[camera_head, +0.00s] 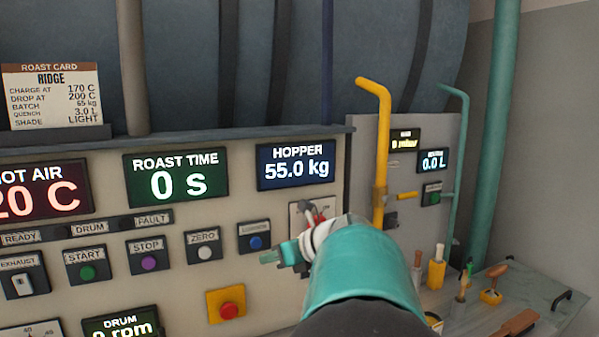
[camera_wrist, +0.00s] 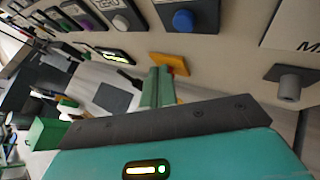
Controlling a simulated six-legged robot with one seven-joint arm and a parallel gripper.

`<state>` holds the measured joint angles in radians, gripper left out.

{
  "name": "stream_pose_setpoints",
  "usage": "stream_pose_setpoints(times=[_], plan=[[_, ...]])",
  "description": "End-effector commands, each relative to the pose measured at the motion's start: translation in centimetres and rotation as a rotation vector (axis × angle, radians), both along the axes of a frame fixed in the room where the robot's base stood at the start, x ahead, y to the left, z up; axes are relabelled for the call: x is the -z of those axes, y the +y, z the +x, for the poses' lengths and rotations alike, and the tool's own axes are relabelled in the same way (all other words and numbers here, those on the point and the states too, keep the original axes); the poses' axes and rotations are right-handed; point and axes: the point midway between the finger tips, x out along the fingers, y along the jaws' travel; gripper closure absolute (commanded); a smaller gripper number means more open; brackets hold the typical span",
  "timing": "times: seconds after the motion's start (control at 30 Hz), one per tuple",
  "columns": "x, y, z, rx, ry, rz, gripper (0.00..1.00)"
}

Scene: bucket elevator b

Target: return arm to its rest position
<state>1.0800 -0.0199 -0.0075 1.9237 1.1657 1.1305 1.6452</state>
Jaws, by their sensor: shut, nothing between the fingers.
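My arm's teal link rises from the bottom of the head view in front of the control panel (camera_head: 272,222). My gripper (camera_head: 270,257) points left in front of the panel, below the blue button (camera_head: 254,242). In the wrist view, my gripper (camera_wrist: 158,88) has its two teal fingers together with nothing between them. The blue button (camera_wrist: 183,20) shows above the fingertips there. The arm hides part of the panel's lower right.
Displays show "HOPPER 55.0 kg" (camera_head: 296,164) and "ROAST TIME 0 s" (camera_head: 176,178). A red stop button (camera_head: 229,311) sits on a yellow plate. A side bench (camera_head: 540,285) holds several tools.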

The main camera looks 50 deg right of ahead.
Motion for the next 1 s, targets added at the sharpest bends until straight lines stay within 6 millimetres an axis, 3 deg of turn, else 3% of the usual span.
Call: stream_pose_setpoints(times=[0.73, 0.87, 1.0], plan=[[0.1, 0.8, -0.3, -0.019, 0.006, -0.018, 1.00], [0.6, 4.8, 0.6, -0.153, 0.042, -0.151, 1.00], [2.0, 12.4, 1.1, -0.454, 0.094, -0.450, 1.00]])
